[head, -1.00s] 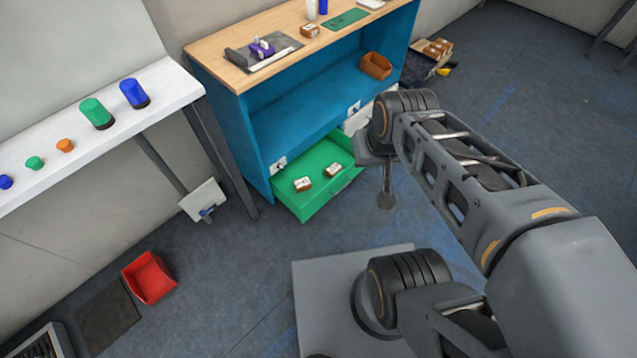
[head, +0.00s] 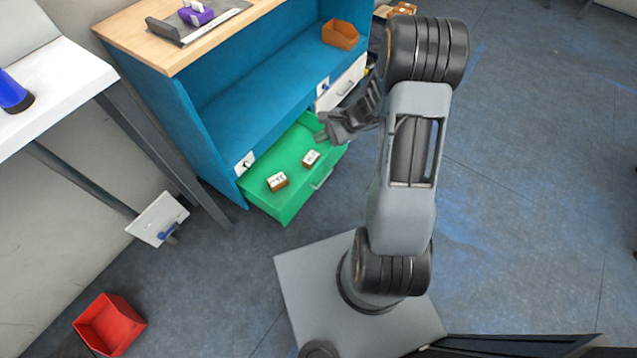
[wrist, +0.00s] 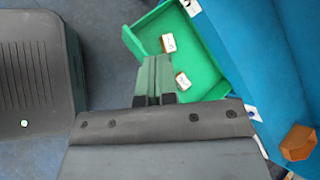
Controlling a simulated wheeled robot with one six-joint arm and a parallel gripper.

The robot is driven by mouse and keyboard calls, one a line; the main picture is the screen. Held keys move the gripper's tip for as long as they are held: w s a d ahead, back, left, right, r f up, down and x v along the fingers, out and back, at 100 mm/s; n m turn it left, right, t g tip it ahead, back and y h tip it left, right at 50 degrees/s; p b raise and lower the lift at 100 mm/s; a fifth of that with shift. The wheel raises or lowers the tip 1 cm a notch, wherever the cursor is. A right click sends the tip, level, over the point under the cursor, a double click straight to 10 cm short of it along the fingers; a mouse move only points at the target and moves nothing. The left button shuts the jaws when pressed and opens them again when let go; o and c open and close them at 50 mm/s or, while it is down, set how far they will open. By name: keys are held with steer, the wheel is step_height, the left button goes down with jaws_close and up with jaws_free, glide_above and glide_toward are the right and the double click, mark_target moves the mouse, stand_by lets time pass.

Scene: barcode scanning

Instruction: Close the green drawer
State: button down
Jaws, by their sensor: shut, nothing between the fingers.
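The green drawer (head: 290,188) stands pulled out at the bottom of the blue cabinet (head: 150,122). Two small brown boxes with white labels lie in it, a left one (head: 277,181) and a right one (head: 311,158). A handle (head: 322,180) shows on its front. My gripper (head: 322,128) is shut and empty, near the drawer's right rear end. In the wrist view my shut fingers (wrist: 153,75) overlap the drawer (wrist: 197,58) in the picture. I cannot tell whether they touch it.
A white drawer (head: 343,88) is at the right of the cabinet. An orange bin (head: 340,33) sits on the shelf above. A white table (head: 60,75) stands at the left, and a red bin (head: 109,323) lies on the floor. The floor in front of the drawer is partly free.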

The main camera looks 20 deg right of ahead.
steer(key=w+d+f+m+t+b, duration=0.1)
steer(key=d+f+m+t+b, duration=0.2)
steer(key=f, duration=0.7)
steer(key=w+d+f+m+t+b, duration=0.1)
steer(key=d+f+m+b, duration=0.3)
steer(key=f, duration=0.6)
steer(key=m+t+h+b, duration=0.2)
steer(key=m, duration=0.5)
glide_toward(314, 172)
steer(key=shift+t, duration=0.3)
steer(key=b+x, duration=0.1)
steer(key=x, duration=0.1)
steer(key=b+x, duration=0.1)
steer(key=x, duration=0.1)
steer(key=f+b+x, duration=0.1)
steer(key=b+x, duration=0.1)
steer(key=shift+s, duration=0.35)
steer(key=shift+w+a, duration=0.35)
steer(key=shift+w, duration=0.15)
